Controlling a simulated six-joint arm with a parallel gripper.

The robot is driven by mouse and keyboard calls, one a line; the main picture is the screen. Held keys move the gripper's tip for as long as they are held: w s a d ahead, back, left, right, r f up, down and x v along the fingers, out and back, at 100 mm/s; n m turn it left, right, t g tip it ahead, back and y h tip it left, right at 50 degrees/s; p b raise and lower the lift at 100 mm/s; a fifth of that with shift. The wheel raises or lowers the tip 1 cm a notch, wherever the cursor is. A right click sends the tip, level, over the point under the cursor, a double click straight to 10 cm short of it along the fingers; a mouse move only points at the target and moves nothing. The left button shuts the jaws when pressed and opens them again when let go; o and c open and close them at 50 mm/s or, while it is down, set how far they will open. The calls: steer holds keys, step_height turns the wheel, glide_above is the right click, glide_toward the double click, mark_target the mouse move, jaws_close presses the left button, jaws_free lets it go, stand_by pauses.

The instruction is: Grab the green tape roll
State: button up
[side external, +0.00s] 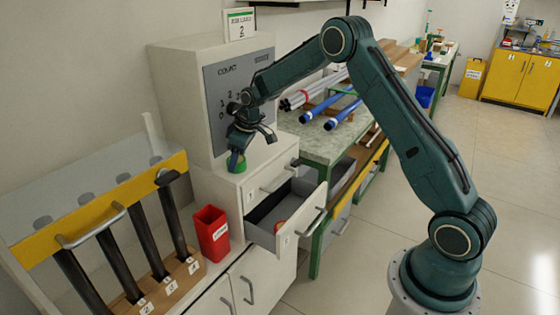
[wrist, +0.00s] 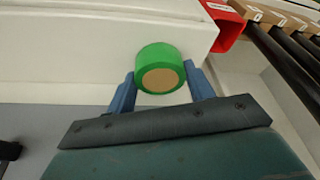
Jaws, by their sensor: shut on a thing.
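The green tape roll (side external: 236,163) is on the white cabinet top, in front of the white box with the grey panel. In the wrist view the green tape roll (wrist: 150,58) shows its tan core and sits between the two blue fingers. My gripper (side external: 237,158) reaches down to the roll from above. In the wrist view my gripper (wrist: 160,82) is shut on the roll, with one finger on each side. I cannot tell whether the roll is lifted off the surface.
An open drawer (side external: 285,215) juts out below the cabinet top. A red bin (side external: 211,232) stands left of it, near a yellow-barred rack (side external: 95,200) of dark rods. A green bench (side external: 320,135) with blue and white tubes stands to the right. The white box (side external: 180,100) rises behind.

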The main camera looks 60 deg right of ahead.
steer(key=shift+r, duration=0.15)
steer(key=shift+s+r, duration=0.15)
steer(key=shift+r, duration=0.4)
step_height(320, 180, up, 6)
steer(key=shift+s+f, duration=0.1)
steer(key=s, duration=1.9)
steer(key=shift+s, duration=0.2)
steer(key=shift+f, duration=0.1)
